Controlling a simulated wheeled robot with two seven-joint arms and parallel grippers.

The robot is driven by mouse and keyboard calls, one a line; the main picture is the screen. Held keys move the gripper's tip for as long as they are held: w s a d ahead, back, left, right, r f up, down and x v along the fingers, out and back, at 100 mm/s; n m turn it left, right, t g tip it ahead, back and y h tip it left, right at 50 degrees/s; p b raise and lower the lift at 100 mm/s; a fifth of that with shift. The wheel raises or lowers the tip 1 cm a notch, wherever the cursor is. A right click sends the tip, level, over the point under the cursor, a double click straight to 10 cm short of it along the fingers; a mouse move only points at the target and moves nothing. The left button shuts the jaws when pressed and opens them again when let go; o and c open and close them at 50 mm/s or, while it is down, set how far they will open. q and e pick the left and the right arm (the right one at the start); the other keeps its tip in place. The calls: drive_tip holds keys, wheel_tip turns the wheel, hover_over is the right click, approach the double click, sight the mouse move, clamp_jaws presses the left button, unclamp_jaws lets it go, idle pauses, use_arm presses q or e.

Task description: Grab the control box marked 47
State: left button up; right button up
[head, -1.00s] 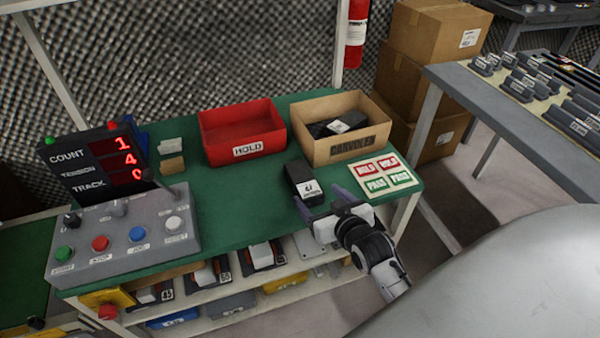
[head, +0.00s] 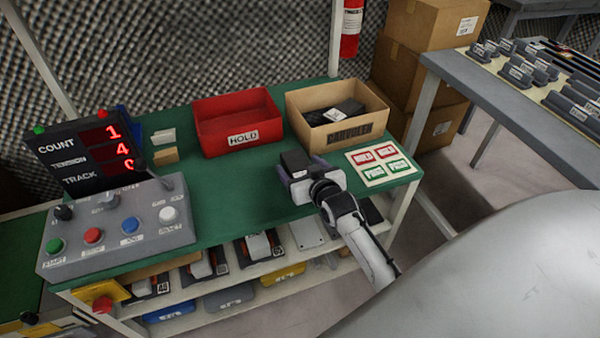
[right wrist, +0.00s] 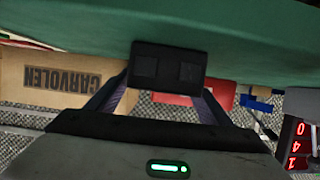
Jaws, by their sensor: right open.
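The small black control box (head: 294,160) stands on the green bench top, right of the middle, in front of the cardboard bin. Its marking is hidden now behind my right gripper. In the right wrist view the dark box (right wrist: 166,68) shows upside down between the ends of the two fingers. My right gripper (head: 300,170) is open, low over the bench, with its fingers on either side of the box. I cannot tell whether they touch it. My left gripper is not in view.
A red HOLD bin (head: 236,120) and a cardboard CARVOLEN bin (head: 335,138) with dark items stand behind. A HOLD/PASS card (head: 378,165) lies to the right. A button console (head: 120,228) and a red-digit display (head: 85,155) stand left. Middle green surface is clear.

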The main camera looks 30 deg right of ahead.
drive_tip(key=c, duration=1.3)
drive_tip(key=shift+r, duration=0.1)
drive_tip(key=shift+c, duration=0.4)
drive_tip(key=shift+r, duration=0.1)
